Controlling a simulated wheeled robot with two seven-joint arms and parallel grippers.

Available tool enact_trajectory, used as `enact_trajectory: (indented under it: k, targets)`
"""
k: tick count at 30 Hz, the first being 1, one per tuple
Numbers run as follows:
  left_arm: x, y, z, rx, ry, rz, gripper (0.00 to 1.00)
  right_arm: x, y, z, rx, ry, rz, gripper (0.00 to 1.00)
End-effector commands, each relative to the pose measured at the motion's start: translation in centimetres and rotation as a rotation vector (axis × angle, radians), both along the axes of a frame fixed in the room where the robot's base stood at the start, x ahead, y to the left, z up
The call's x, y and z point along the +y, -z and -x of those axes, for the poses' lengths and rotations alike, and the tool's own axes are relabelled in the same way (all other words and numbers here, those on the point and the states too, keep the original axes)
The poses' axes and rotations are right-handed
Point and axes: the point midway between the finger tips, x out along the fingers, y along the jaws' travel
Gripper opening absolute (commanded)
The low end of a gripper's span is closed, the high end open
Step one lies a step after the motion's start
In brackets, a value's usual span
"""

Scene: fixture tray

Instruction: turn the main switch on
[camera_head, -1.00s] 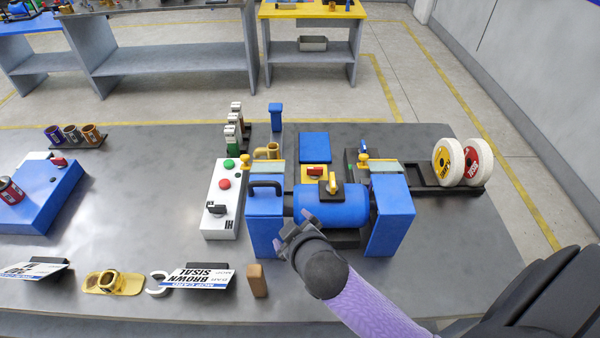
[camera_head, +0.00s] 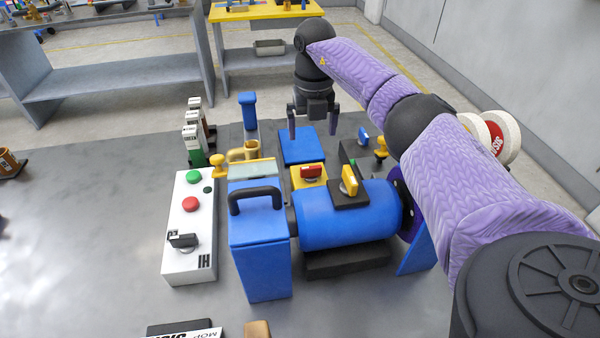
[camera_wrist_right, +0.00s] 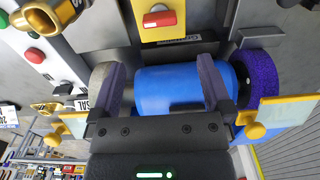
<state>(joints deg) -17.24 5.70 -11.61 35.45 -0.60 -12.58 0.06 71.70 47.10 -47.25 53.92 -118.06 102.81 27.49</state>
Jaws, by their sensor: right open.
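My right gripper (camera_head: 313,134) is open and empty, pointing down over the blue square block behind the blue motor. Its fingers also show in the wrist view (camera_wrist_right: 162,75), framing the blue motor body from above. A red rotary switch (camera_head: 312,171) on a yellow plate sits behind the motor, nearer the head camera than the gripper. The red handle shows crosswise in the wrist view (camera_wrist_right: 159,18), beyond the fingertips and untouched. A yellow-handled switch (camera_head: 349,180) sits on a black box on the motor, its handle upright. No label shows which one is the main switch. My left gripper is out of view.
The blue motor (camera_head: 335,212) has a blue box with a black handle (camera_head: 254,197) at its left. A white control box (camera_head: 190,222) has green and red buttons and a black knob. Yellow knobs (camera_head: 217,160) and a blue post (camera_head: 248,110) stand nearby.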

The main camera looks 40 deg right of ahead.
Motion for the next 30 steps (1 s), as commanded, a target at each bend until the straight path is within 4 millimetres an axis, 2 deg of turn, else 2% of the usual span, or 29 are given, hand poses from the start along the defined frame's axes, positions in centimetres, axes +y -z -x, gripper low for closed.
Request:
enact_trajectory:
  k: [1, 5, 9, 15, 18, 25, 26, 30]
  targets:
    - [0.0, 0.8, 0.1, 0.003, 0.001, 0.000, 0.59, 0.0, 1.0, 0.0, 0.002, -0.001, -0.001, 1.00]
    - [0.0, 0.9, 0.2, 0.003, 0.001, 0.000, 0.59, 0.1, 2.6, 0.0, 0.004, -0.002, -0.001, 1.00]
    - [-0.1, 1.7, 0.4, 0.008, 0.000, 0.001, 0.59, 0.1, 6.1, 0.0, 0.004, -0.004, -0.003, 1.00]
    - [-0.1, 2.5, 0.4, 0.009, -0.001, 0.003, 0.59, 0.2, 9.7, 0.0, 0.001, -0.005, -0.003, 1.00]
    - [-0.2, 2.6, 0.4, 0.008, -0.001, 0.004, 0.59, 0.1, 10.3, 0.0, -0.001, -0.005, -0.003, 1.00]
    - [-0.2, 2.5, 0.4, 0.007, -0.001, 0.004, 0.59, 0.1, 10.3, 0.0, -0.001, -0.005, -0.003, 1.00]
    - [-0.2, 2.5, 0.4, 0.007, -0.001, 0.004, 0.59, 0.1, 10.3, 0.0, -0.001, -0.005, -0.003, 0.96]
    - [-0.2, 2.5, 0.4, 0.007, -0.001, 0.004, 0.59, 0.1, 10.3, 0.0, -0.001, -0.005, -0.003, 0.66]
